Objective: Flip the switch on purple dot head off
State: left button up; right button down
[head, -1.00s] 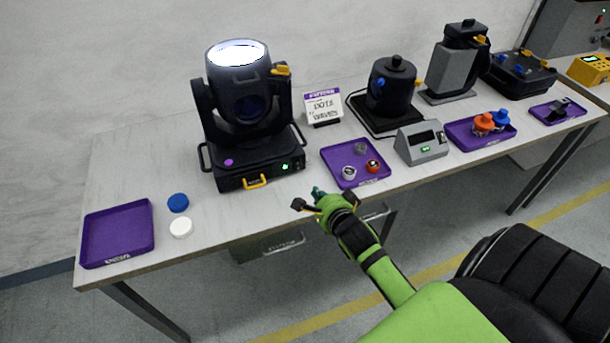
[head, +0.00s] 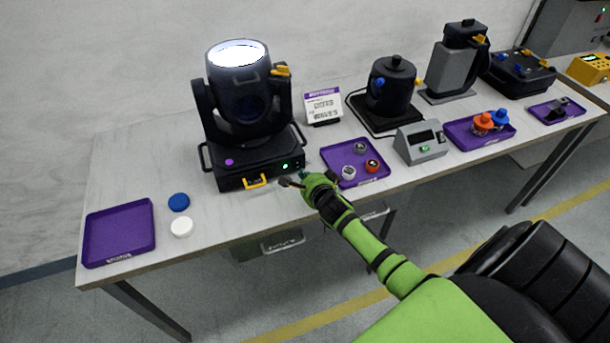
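The purple dot head (head: 240,110) is a black moving-head lamp standing on the left half of the table, its top lens glowing white. A purple dot (head: 229,162) marks its base front. A green light (head: 285,166) and a small pale switch-like part (head: 299,167) show at the base's right front, with a yellow handle (head: 256,181) lower down. My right gripper (head: 295,180) is just in front of the base's right front corner. Its fingers are small and partly hidden by the green hand, so opening and contact are unclear. My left gripper is out of view.
Right of the lamp, a purple tray (head: 337,155) holds several small round parts. A sign (head: 323,106) stands behind it. A grey box (head: 421,141) and black pot (head: 391,88) are farther right. An empty purple tray (head: 119,234), blue cap (head: 179,202) and white cap (head: 182,227) lie left.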

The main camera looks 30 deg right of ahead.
jog(key=shift+f, duration=0.15)
jog(key=t+b, duration=0.1)
jog(key=b, duration=0.2)
jog(key=shift+w+f, duration=0.1)
jog(key=shift+w, duration=0.3)
jog(key=shift+r+p, duration=0.9)
jog(key=shift+r, duration=0.15)
jog(key=shift+f, duration=0.1)
